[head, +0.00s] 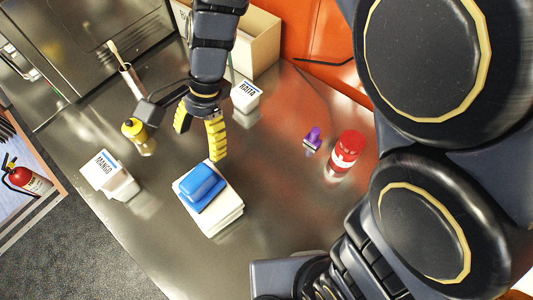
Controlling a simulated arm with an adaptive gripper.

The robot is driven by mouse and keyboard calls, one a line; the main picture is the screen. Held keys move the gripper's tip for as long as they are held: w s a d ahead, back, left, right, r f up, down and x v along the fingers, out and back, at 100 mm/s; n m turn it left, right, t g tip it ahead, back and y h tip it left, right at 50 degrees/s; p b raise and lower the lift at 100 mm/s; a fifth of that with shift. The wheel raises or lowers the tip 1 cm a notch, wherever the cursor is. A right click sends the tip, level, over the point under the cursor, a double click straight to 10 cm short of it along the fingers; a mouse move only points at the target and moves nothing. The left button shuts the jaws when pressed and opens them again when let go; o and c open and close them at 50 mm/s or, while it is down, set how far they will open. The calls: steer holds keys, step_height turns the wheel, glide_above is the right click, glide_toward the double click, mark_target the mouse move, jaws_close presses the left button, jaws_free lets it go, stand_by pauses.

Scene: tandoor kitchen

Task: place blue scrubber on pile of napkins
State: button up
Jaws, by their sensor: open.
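The blue scrubber (201,185) lies on top of the pile of napkins (222,218), a stack of white squares on the metal counter. The scrubber rests toward the upper left of the pile, within its outline as far as I can see. My gripper (199,140) has yellow ridged fingers spread apart, open and empty. It is above and behind the pile, apart from the scrubber, with the right finger's tip closest to the pile.
A white MANGO carton (112,175) stands left of the pile. A yellow-topped bottle (136,133) and a white RAITA tub (245,97) are near my gripper. A purple item (313,138) and a red container (345,151) stand right. Bare counter lies between them.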

steer(key=s+d+r+n+h, duration=0.1)
steer(key=s+d+n, duration=0.3)
steer(key=d, duration=0.5)
steer(key=s+d+r+n+t+h, duration=0.1)
steer(key=s+d+r+n, duration=0.3)
steer(key=s+d, duration=0.4)
steer(key=shift+s+d+n+t+h, duration=0.25)
steer(key=shift+d+n+h, duration=0.25)
steer(key=shift+d+h, duration=0.3)
